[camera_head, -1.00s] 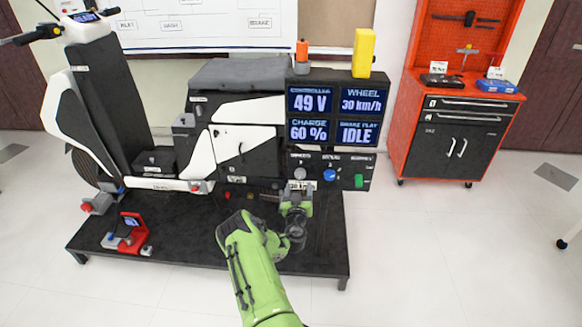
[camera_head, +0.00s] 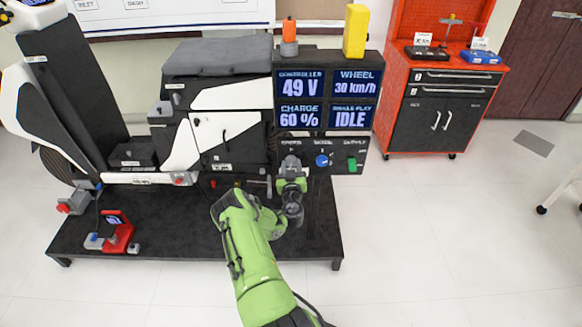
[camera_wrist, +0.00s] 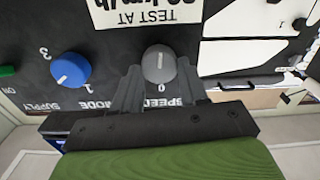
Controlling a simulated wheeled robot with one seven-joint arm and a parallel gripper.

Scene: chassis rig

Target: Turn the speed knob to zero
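The speed knob (camera_wrist: 159,65) is a round grey knob with a white pointer line, on a dark panel above the printed word SPEED in the wrist view. My gripper (camera_wrist: 159,74) has one finger on each side of this knob, with narrow gaps showing; I see no clear contact. In the head view my gripper (camera_head: 291,166) is at the left end of the control panel and hides most of the knob. The display (camera_head: 326,100) above reads 49 V, wheel 30 km/h, charge 60 % and IDLE.
A blue mode knob (camera_wrist: 70,69) sits beside the speed knob, and a green supply switch (camera_head: 352,164) lies farther right. A white "TEST AT" label (camera_wrist: 146,12) is close to the speed knob. An orange cabinet (camera_head: 443,90) stands right, with clear floor before it.

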